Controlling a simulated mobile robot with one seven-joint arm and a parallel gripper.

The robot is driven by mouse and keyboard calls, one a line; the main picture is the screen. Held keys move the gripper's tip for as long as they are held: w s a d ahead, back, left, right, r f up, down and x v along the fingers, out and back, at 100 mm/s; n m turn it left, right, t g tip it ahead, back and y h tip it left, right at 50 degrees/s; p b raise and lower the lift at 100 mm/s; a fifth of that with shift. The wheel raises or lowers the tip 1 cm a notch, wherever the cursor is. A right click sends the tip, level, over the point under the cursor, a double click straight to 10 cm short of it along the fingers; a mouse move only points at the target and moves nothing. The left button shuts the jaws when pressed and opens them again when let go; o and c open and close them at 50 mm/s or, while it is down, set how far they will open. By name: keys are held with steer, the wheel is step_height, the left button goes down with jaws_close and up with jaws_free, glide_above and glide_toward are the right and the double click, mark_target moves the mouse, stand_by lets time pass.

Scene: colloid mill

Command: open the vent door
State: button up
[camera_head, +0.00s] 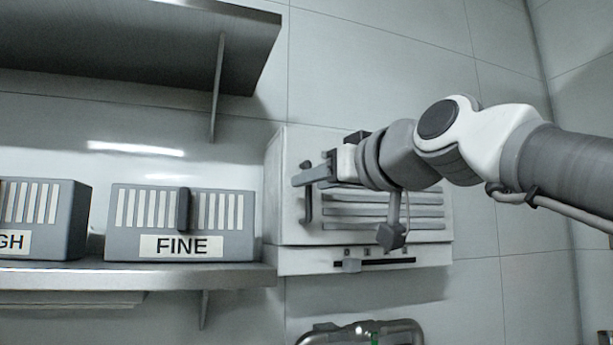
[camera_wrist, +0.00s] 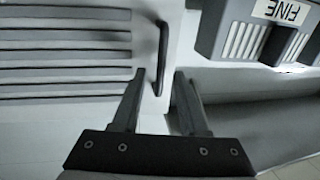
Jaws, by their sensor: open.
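The vent door (camera_head: 385,215) is the louvred front of a white box on the wall and looks closed. Its slats (camera_wrist: 65,55) fill the upper left of the wrist view. A dark upright bar handle (camera_head: 308,206) is on the door's left side. In the wrist view the handle (camera_wrist: 162,50) shows ahead, lined up with the gap between my fingers. My gripper (camera_head: 311,174) is open and empty in front of the door's upper left part. I cannot tell whether the fingers reach around the handle. My wrist hides part of the upper door.
A grey box labelled FINE (camera_head: 228,240) stands on the metal shelf (camera_head: 150,277) to the left. An upper shelf (camera_head: 130,50) overhangs. Metal equipment (camera_head: 362,332) is below.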

steer(key=shift+w+a, duration=0.2)
steer(key=shift+w, duration=0.2)
jaws_close()
stand_by(1.3)
